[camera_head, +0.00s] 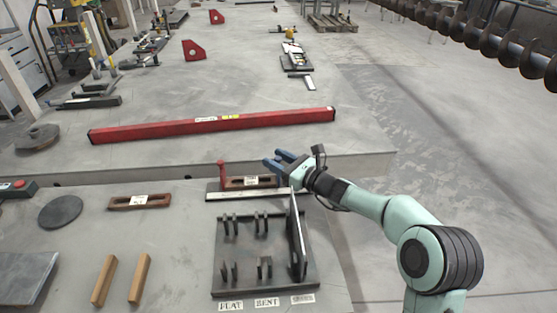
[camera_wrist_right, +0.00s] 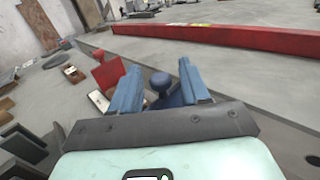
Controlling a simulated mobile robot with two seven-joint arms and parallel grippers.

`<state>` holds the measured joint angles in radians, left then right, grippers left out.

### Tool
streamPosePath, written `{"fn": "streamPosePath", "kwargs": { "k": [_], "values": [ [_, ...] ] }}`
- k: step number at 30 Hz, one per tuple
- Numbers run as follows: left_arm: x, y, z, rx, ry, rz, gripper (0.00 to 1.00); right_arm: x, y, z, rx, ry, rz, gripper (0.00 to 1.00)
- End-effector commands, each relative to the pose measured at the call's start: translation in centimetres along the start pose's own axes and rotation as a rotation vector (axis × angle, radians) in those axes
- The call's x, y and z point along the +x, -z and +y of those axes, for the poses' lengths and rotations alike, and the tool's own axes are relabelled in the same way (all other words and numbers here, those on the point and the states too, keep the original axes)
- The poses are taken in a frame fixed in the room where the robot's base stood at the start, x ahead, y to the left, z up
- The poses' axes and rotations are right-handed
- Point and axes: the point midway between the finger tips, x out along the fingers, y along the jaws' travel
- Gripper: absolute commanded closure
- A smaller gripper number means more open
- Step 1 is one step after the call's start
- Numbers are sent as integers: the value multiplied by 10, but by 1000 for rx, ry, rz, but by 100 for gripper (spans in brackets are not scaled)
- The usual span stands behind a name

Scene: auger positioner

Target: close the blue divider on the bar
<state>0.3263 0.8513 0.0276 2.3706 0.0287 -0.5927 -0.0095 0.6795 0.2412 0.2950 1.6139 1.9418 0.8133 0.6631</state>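In the right wrist view, a dark blue piece with a round knob (camera_wrist_right: 160,82), apparently the blue divider, stands between my fingers. My right gripper (camera_wrist_right: 161,88) is open, one blue finger on each side of the knob with small gaps. In the head view my right gripper (camera_head: 283,162) is over the right end of the pale bar (camera_head: 255,193) and hides the blue divider there. A red divider (camera_head: 222,178) stands upright near the bar's left end; it also shows in the wrist view (camera_wrist_right: 108,74). My left gripper is not in view.
A dark rack (camera_head: 245,283) with slots, an upright plate and labels lies in front of the bar. A long red beam (camera_head: 215,124) lies behind. Two wooden blocks (camera_head: 121,279) and a dark disc (camera_head: 61,212) are at left. Open floor lies to the right.

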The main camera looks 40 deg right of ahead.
Motion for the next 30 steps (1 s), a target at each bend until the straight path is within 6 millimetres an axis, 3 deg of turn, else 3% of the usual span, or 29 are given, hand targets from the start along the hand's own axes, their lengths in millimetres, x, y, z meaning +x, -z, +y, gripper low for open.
{"fn": "streamPosePath", "kwargs": {
  "k": [8,12,21,30],
  "values": [
    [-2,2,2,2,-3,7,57,-8,-1,-1,-2,2,0,54],
    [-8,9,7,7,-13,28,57,-32,-2,-1,-2,4,2,54],
    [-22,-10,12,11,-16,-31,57,-99,-2,-1,0,4,2,54],
    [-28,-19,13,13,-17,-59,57,-132,0,0,0,1,0,54]
  ]
}}
